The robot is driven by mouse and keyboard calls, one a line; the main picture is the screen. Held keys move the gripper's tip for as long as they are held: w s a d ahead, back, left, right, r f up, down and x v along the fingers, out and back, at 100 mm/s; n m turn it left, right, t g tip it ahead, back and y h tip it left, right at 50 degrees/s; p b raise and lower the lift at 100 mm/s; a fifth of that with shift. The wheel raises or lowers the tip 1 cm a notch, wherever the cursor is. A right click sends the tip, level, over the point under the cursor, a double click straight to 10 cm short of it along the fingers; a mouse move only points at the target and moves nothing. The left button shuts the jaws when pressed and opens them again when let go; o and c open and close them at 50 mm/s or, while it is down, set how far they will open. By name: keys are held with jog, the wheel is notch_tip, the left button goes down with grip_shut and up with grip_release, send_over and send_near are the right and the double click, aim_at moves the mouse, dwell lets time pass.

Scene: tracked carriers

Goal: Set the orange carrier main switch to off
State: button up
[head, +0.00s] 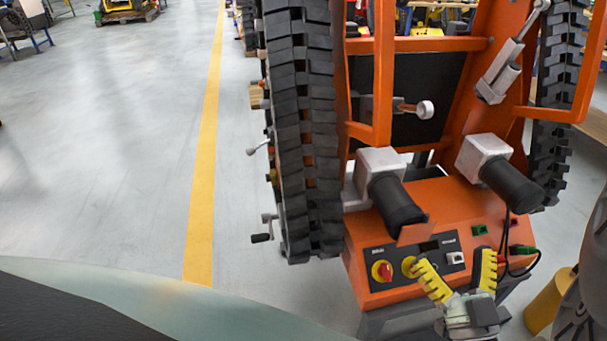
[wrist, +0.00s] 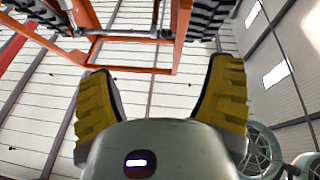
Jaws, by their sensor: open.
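The orange carrier (head: 435,200) stands upright in the right half of the head view, with a black track on each side. Its low front box bears a dark control panel. A red rotary switch on a yellow plate (head: 382,271) sits at the panel's left; its label is too small to read. A second yellow round control (head: 409,266) is partly hidden behind a finger. My gripper (head: 458,268) is open and empty in front of the panel's right part, right of the red switch. In the wrist view its yellow-padded fingers (wrist: 162,100) are spread, with part of the orange frame (wrist: 130,38) beyond.
Two black cylindrical motors (head: 396,202) overhang the panel. Black cables and a green connector (head: 522,250) are at the box's right. A yellow floor line (head: 204,170) runs along the left, with clear grey floor beyond it.

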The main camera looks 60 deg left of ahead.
jog(key=shift+r+p, duration=0.3)
jog(key=shift+r, duration=0.6)
jog(key=shift+t, duration=0.3)
